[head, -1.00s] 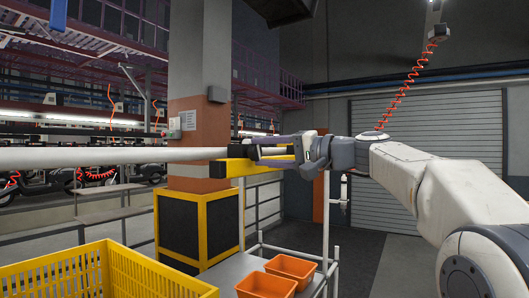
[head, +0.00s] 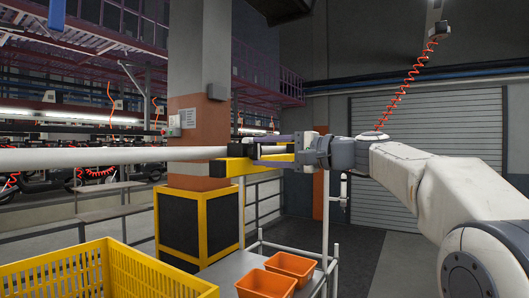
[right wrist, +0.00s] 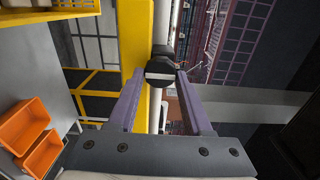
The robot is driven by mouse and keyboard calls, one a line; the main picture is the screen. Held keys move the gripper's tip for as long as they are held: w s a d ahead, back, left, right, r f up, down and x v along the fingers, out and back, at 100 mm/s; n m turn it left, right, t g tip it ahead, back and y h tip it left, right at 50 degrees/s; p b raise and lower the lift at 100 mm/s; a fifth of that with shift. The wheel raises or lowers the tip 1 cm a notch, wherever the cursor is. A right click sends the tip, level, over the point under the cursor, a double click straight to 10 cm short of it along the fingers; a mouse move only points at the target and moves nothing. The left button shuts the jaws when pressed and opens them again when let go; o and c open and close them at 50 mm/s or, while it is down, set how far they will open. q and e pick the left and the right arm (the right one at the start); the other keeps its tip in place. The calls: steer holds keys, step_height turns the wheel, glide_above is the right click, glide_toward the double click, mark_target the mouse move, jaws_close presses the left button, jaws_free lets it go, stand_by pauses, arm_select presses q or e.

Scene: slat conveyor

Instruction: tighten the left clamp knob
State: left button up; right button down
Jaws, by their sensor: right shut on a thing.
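A dark round clamp knob (right wrist: 160,68) with a pale stripe across its face sits beside a white pipe and a yellow bar in the right wrist view. My right gripper (right wrist: 161,76) has its two purple fingers on either side of the knob, shut on it. In the head view the right gripper (head: 258,148) reaches in from the right to the end of the white pipe (head: 110,155), above the yellow bar (head: 262,164). The knob is mostly hidden by the fingers there. My left gripper is not in view.
Two orange bins (head: 290,264) stand on a grey cart (head: 230,272) below the gripper. A yellow crate (head: 110,272) is at the front left. A black-and-yellow guarded pillar (head: 200,110) rises behind the pipe. Open floor shows to the right.

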steer(key=shift+c, duration=1.6)
jaws_free()
steer(key=b+v, duration=0.3)
steer(key=v, duration=0.7)
steer(key=shift+d, duration=0.2)
steer(key=shift+s, duration=0.1)
